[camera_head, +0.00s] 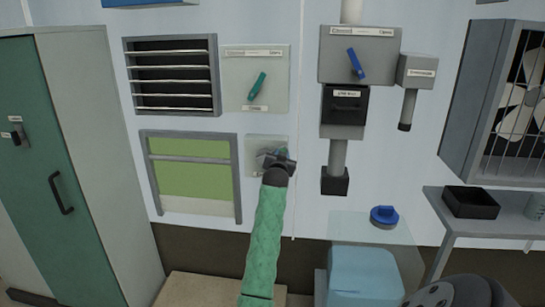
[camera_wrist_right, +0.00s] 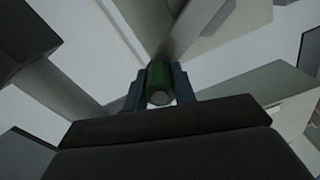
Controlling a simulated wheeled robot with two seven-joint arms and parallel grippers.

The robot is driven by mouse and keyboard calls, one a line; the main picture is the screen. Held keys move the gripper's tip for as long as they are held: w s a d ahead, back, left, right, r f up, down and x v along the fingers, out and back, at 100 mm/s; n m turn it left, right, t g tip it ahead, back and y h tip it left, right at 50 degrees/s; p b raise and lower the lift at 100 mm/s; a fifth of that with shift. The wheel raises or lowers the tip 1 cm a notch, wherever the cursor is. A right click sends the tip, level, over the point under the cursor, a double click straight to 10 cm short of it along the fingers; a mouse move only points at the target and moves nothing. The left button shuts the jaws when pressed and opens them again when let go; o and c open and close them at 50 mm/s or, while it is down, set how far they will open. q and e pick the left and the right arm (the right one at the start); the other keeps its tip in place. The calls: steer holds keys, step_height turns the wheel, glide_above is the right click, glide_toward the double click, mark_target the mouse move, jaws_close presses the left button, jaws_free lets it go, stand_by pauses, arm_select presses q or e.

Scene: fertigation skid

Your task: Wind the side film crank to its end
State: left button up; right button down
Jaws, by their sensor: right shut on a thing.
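The side film crank sits on a pale square plate (camera_head: 254,150) on the wall, right of the framed side film window (camera_head: 190,178). My right gripper (camera_head: 277,157) is at this plate and hides most of the crank in the head view. In the right wrist view my right gripper (camera_wrist_right: 159,88) is shut on the crank's green handle grip (camera_wrist_right: 159,78), with one finger on each side. A grey bar, likely the crank arm, runs up from behind the grip. The window shows a green area above a pale lower band. My left gripper is not in view.
Above are a louvre vent (camera_head: 172,76) and a panel with a green lever (camera_head: 258,86). To the right are a grey box with a blue lever (camera_head: 356,64) and a pipe. A green cabinet (camera_head: 45,150) stands left. A blue tank (camera_head: 364,275) stands low right.

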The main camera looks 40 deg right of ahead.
steer(key=f+m, duration=0.2)
steer(key=shift+s+d+m, duration=0.2)
steer(key=shift+s+m, duration=0.05)
steer(key=shift+m, duration=0.15)
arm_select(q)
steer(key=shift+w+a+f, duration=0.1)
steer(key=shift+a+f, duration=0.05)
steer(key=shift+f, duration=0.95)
arm_select(e)
steer(key=shift+s+d+f+m, duration=0.1)
steer(key=shift+s+f+m, duration=0.05)
steer(key=shift+f+m, duration=1.25)
steer(key=shift+r, duration=0.25)
steer(key=c, duration=1.1)
jaws_free()
steer(key=shift+c, duration=0.2)
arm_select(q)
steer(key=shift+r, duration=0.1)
